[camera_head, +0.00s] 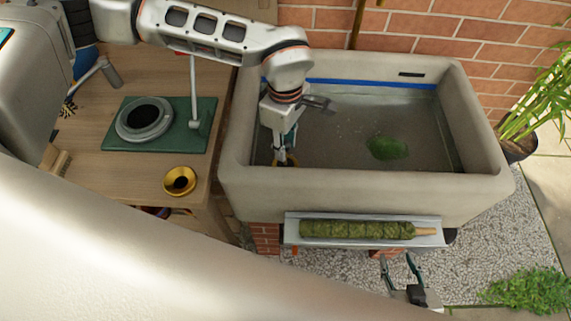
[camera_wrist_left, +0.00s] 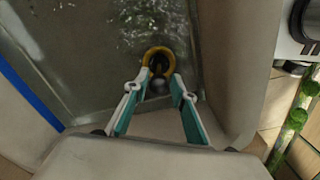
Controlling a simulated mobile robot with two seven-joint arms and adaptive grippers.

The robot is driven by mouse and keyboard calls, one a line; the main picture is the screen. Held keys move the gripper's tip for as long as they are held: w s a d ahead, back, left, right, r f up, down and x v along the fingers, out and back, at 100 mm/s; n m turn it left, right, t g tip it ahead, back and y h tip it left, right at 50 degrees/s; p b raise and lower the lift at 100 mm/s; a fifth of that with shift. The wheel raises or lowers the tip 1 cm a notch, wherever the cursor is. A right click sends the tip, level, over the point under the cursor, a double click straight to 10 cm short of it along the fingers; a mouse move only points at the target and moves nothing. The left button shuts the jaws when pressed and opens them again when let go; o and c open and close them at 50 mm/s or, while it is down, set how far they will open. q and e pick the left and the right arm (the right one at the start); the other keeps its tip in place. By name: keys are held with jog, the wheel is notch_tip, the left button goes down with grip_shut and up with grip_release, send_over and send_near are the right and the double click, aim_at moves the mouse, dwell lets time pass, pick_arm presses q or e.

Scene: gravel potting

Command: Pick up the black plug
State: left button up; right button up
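In the left wrist view a yellow ring (camera_wrist_left: 147,58) lies at the sink bottom under water. Its middle is dark, apparently the black plug (camera_wrist_left: 159,65), with a small greyish rounded piece (camera_wrist_left: 157,86) in front. I cannot tell whether that piece belongs to the plug. My left gripper (camera_wrist_left: 159,80) reaches down over it with its fingers apart on either side; contact is unclear. In the head view this gripper (camera_head: 284,150) is inside the sink's left end and mostly hides the ring. My right gripper (camera_head: 399,262) is open and empty in front of the sink.
The stone sink (camera_head: 370,190) walls stand close around my left gripper. A green leafy clump (camera_head: 387,148) lies in the water. A moss pole (camera_head: 355,230) rests on the front ledge. The wooden bench (camera_head: 95,175) holds a green mat (camera_head: 180,143) and a gold ring (camera_head: 179,181).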

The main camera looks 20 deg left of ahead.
pick_arm(q)
notch_tip(320, 180, down, 6)
jog(key=shift+w+f+b, duration=0.1)
jog(key=shift+b, duration=0.35)
grip_shut()
